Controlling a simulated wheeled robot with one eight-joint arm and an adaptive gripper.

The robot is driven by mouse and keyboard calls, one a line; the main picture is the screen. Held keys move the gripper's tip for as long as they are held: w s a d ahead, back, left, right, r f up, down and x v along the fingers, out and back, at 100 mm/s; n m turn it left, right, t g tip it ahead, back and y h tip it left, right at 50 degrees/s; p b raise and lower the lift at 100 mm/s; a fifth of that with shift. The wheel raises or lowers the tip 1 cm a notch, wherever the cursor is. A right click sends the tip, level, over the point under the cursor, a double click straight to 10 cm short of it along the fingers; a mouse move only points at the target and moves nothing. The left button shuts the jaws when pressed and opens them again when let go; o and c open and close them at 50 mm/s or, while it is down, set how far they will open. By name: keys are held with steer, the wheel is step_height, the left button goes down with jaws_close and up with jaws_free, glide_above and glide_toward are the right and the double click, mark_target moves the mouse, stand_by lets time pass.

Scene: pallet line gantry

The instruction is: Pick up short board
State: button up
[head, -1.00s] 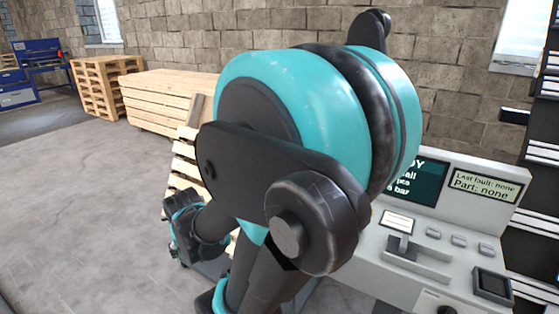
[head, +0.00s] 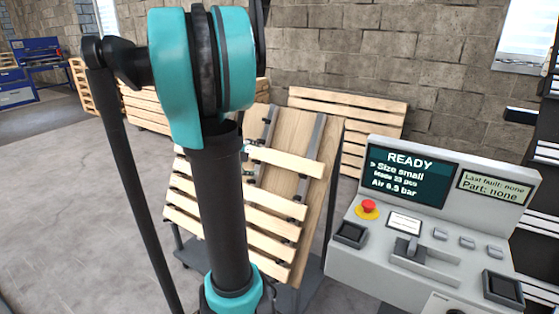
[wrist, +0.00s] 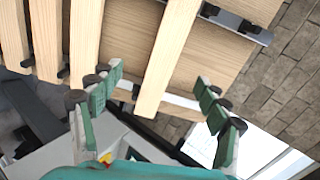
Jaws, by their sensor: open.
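Several pale wooden boards lie in a row across a tilted pallet frame (head: 324,200) in the head view. The uppermost one (head: 290,161) sits apart from those below. In the wrist view, the end of one pale board (wrist: 166,58) reaches between the spread fingertips of my gripper (wrist: 160,97). The gripper is open, with a finger on each side of that board and gaps to it. I cannot tell which board is the short one.
A grey control console (head: 420,215) with a red button stands close at the right; its screen reads READY, size small. Pallets (head: 350,120) stand by the brick wall, and a blue workbench (head: 38,65) is far left. The floor at left is clear.

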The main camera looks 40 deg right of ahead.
mark_target(279, 158)
steer(key=shift+m+h, duration=0.3)
steer(key=shift+m, duration=0.4)
steer(key=x, duration=1.2)
steer(key=r+x, duration=0.1)
steer(key=x, duration=0.5)
steer(key=shift+s+d+f, duration=0.15)
steer(key=shift+s+d, duration=0.1)
steer(key=shift+d, duration=0.25)
steer(key=shift+c, duration=0.3)
steer(key=c, duration=1.4)
steer(key=shift+a, duration=0.1)
